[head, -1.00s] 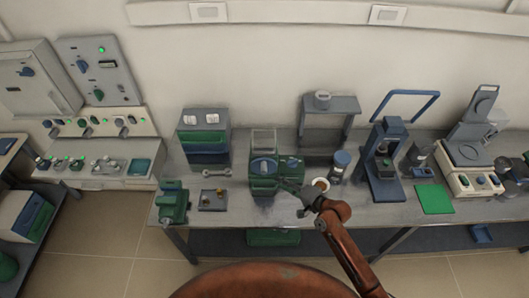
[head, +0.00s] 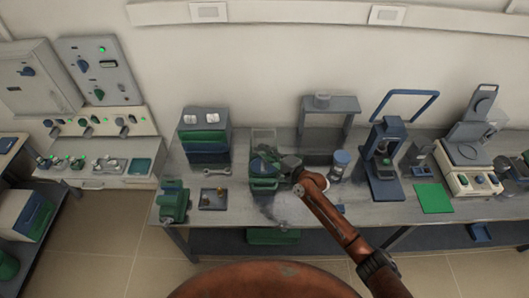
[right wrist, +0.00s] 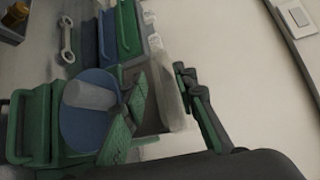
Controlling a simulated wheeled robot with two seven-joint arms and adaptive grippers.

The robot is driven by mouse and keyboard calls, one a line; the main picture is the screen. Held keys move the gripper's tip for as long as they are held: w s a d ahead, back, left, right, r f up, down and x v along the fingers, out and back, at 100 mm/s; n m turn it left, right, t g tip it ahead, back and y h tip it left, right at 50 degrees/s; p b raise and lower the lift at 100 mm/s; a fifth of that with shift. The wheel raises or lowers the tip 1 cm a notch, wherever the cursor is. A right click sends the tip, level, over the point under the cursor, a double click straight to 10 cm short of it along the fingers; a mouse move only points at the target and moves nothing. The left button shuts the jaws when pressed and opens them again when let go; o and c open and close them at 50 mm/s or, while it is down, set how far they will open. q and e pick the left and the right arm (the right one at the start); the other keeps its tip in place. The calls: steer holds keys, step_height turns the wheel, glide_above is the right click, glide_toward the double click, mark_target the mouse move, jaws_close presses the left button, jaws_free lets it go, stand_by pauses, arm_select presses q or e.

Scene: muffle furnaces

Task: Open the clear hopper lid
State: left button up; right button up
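The clear hopper (head: 263,138) stands at the back of the green and blue machine (head: 264,185) in the middle of the bench. Its lid cannot be told apart from its walls. My right gripper (head: 277,160) is over the top of the machine, just in front of the hopper. In the right wrist view my right gripper (right wrist: 158,78) is open, with its green-padded fingers spread on either side of a pale grey block (right wrist: 168,103), seemingly the hopper. Whether a finger touches it cannot be told. A blue disc with a grey knob (right wrist: 88,105) is beside the left finger. My left gripper is not in view.
A green and blue unit (head: 204,140) and a wrench (head: 211,171) lie left of the machine. A jar with a blue lid (head: 340,164) and a dark blue press (head: 385,165) stand to the right. A grey shelf stand (head: 330,105) is behind my forearm.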

steer(key=shift+f, duration=0.1)
jaws_close()
stand_by(0.7)
